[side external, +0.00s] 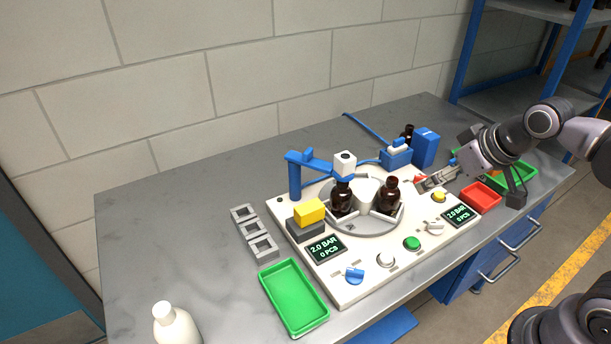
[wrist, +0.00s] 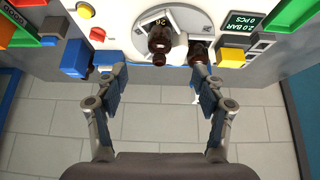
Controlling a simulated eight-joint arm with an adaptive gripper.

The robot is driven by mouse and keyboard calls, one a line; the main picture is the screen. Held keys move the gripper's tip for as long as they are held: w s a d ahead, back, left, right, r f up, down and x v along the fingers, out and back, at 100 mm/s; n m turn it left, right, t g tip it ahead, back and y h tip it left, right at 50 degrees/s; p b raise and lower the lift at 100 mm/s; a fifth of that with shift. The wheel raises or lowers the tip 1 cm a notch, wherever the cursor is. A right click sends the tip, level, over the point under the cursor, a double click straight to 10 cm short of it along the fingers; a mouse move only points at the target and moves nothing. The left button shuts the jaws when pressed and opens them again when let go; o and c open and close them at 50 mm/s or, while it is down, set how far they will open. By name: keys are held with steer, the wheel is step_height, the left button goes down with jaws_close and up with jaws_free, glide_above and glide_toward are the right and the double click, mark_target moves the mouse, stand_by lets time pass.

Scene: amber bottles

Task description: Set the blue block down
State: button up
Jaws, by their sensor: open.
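A tall blue block (side external: 425,147) stands upright at the back of the bench, behind the white machine panel (side external: 345,283). In the wrist view the blue block (wrist: 75,58) is at the upper left, outside my left finger. My gripper (side external: 484,180) is to the right of the block in the side external view, apart from it. In the wrist view my gripper (wrist: 159,70) has its fingers spread wide with nothing held between them. The lower side of the block is partly hidden by a smaller blue fixture (side external: 397,158).
Two brown bottles (side external: 389,195) stand on the round turntable. A red tray (side external: 481,197) and a green tray (side external: 528,174) lie below my arm at the right. Another green tray (side external: 293,297) lies at the front. A white bottle (side external: 175,326) stands at the front left; the left bench is mostly clear.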

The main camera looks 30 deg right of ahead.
steer(key=shift+o, duration=0.5)
steer(key=shift+s+a+f+t, duration=0.15)
steer(key=shift+s+a+f, duration=0.1)
steer(key=shift+s+f, duration=0.3)
steer(key=shift+s+a+f+t, duration=0.15)
steer(key=shift+s+a+f, duration=0.1)
steer(key=shift+s+f, duration=0.25)
steer(key=w+d+y, duration=0.1)
steer(key=w+d, duration=0.3)
steer(key=w, duration=0.4)
steer(key=t, duration=0.4)
glide_toward(435, 140)
steer(key=w+a, duration=0.3)
steer(key=a, duration=0.6)
steer(key=d+f+t, duration=0.2)
steer(key=d+f, duration=0.1)
steer(key=d, duration=0.5)
steer(key=shift+h, duration=0.4)
steer(key=x, duration=0.4)
steer(key=shift+w+d+f, duration=0.1)
steer(key=shift+w+d, duration=0.05)
steer(key=shift+w, duration=0.05)
steer(key=shift+d+x, duration=0.2)
steer(key=shift+x, duration=2.45)
